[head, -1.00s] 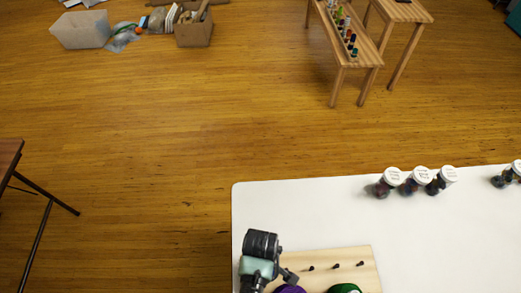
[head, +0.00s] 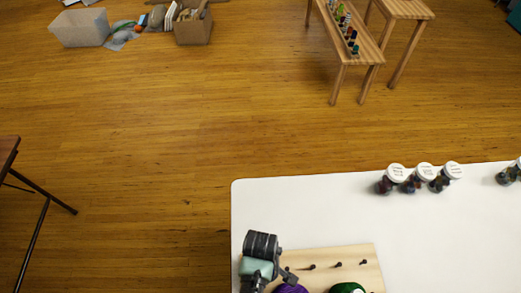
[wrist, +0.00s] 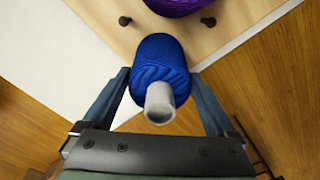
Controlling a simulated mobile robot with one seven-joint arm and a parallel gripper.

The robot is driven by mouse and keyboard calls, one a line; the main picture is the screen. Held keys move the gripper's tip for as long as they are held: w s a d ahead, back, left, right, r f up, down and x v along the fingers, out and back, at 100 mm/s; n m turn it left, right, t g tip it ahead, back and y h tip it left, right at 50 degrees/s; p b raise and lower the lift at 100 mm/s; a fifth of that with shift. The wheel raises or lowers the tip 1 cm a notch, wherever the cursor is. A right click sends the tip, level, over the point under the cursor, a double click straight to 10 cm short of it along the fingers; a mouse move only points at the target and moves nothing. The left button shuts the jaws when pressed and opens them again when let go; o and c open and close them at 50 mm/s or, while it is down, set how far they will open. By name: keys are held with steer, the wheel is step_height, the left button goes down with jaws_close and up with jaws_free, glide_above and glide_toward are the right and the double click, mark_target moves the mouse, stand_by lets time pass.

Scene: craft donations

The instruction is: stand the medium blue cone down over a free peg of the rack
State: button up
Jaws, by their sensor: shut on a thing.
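In the wrist view the blue cone (wrist: 160,68) is a spool of blue yarn with a grey tube end pointing toward the camera. My gripper (wrist: 160,80) is shut on it, one finger on each side. The wooden rack (wrist: 105,12) lies beyond the cone, with a dark peg (wrist: 125,20) to the upper left and another peg (wrist: 208,22) to the upper right. Whether the cone touches the rack cannot be told. In the head view the rack (head: 345,252) shows several bare pegs along its back; my gripper's fingertips and the blue cone are not visible there.
A purple yarn cone (head: 291,288) and a green one (head: 347,288) are on the rack; the purple one also shows in the wrist view (wrist: 180,5). Several lidded jars (head: 421,178) stand at the back of the white table (head: 300,210). The table's left edge is close to my arm.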

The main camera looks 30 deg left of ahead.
steer(key=shift+f, duration=0.25)
steer(key=o, duration=1.2)
steer(key=shift+r, duration=0.1)
step_height(320, 180, up, 13)
steer(key=shift+f+b, duration=0.1)
steer(key=shift+b, duration=0.25)
